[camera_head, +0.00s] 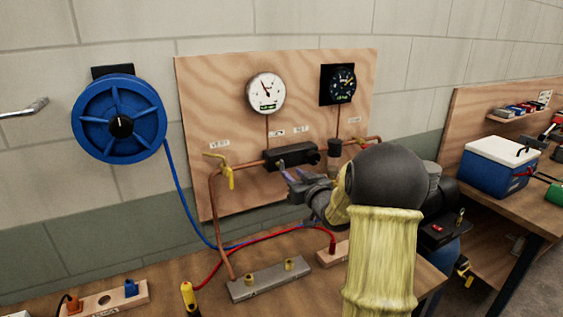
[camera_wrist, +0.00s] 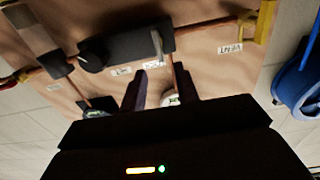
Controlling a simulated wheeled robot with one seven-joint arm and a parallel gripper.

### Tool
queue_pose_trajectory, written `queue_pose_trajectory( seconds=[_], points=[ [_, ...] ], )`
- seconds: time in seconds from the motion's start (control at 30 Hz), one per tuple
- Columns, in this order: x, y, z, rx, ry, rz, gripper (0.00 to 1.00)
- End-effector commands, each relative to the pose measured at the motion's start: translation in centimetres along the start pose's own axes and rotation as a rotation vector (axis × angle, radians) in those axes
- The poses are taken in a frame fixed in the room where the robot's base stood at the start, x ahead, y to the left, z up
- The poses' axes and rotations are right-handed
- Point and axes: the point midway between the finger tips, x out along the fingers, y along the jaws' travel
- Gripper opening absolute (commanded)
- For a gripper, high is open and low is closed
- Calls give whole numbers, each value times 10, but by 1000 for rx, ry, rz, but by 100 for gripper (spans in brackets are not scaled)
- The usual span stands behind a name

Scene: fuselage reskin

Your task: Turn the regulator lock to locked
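The regulator is a black block (camera_head: 290,156) set in the copper pipe line on the plywood panel. Its round knob (camera_head: 314,157) is at the right end in the head view; in the wrist view the knob (camera_wrist: 91,62) is at the left. A small pale upright lever (camera_wrist: 157,43) at the block's other end in the wrist view may be the lock; its setting cannot be read. My gripper (camera_head: 292,186) is just below and in front of the block in the head view. Its two fingers (camera_wrist: 163,88) are apart, with nothing seen between them, and appear clear of the regulator.
Two gauges, white (camera_head: 266,93) and black (camera_head: 342,82), sit above. A yellow valve handle (camera_head: 229,175) is left of the regulator. A blue hose reel (camera_head: 118,120) hangs left. A grey manifold block (camera_head: 268,279) and red and blue hoses lie on the bench below.

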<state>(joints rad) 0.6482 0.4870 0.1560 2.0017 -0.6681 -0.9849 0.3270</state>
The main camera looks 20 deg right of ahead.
Motion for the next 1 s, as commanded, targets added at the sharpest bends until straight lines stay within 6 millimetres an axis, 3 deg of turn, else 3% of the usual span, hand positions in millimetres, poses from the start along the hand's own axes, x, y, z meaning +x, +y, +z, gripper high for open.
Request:
queue_pose_trajectory(
  seconds=[0.4, 0.6, 0.87, 1.0],
  points=[
    [71, 0, -2, 0, 0, -1, 31],
    [86, 0, -1, 0, 0, 0, 31],
    [86, 0, 0, 0, 0, 0, 31],
    [86, 0, 0, 0, 0, 0, 5]
  ],
)
